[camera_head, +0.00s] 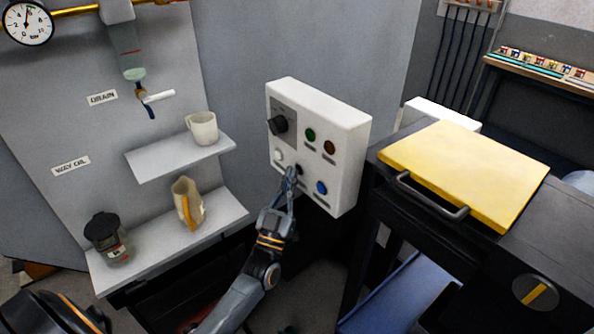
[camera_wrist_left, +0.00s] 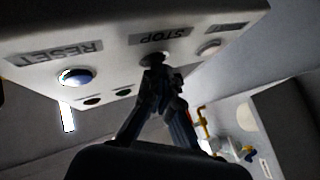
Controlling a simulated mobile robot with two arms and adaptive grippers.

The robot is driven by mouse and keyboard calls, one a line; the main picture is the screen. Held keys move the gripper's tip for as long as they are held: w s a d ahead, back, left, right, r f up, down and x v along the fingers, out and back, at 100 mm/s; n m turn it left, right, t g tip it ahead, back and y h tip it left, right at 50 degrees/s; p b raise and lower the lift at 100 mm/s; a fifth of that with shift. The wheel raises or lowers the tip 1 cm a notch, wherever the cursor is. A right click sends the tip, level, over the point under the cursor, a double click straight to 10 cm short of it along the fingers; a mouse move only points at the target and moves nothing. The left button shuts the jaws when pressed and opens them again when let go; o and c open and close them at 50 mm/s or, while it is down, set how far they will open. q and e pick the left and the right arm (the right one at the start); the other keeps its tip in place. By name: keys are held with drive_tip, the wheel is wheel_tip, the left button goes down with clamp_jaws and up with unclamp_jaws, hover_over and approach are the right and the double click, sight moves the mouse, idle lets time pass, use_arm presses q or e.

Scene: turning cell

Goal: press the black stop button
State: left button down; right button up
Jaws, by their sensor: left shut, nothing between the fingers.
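The white control box (camera_head: 345,125) hangs in the middle of the head view. The black stop button (camera_head: 299,169) is in its lower row, between a white button (camera_head: 278,155) and a blue button (camera_head: 321,188). In the left wrist view the stop button (camera_wrist_left: 153,58) sits by the upside-down STOP label. My left gripper (camera_head: 291,174) is shut and empty, its fingertips (camera_wrist_left: 155,66) right at the stop button and covering part of it. I cannot tell whether they touch it or whether it is pushed in. My right gripper is not in view.
Shelves with a white mug (camera_head: 203,128), a beige jug (camera_head: 187,203) and a dark-lidded jar (camera_head: 106,238) are at left. A yellow-lidded machine (camera_head: 465,170) stands close at right.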

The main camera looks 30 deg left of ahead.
use_arm(q)
drive_tip(key=shift+s, duration=0.1)
drive_tip(key=shift+s+a, duration=0.3)
drive_tip(key=shift+s, duration=0.3)
drive_tip(key=shift+p, duration=0.3)
drive_tip(key=s, duration=0.1)
drive_tip(key=s+a+p, duration=0.1)
drive_tip(key=s, duration=0.1)
drive_tip(key=s+a, duration=0.1)
drive_tip(key=shift+s, duration=0.3)
drive_tip(key=shift+f, duration=0.1)
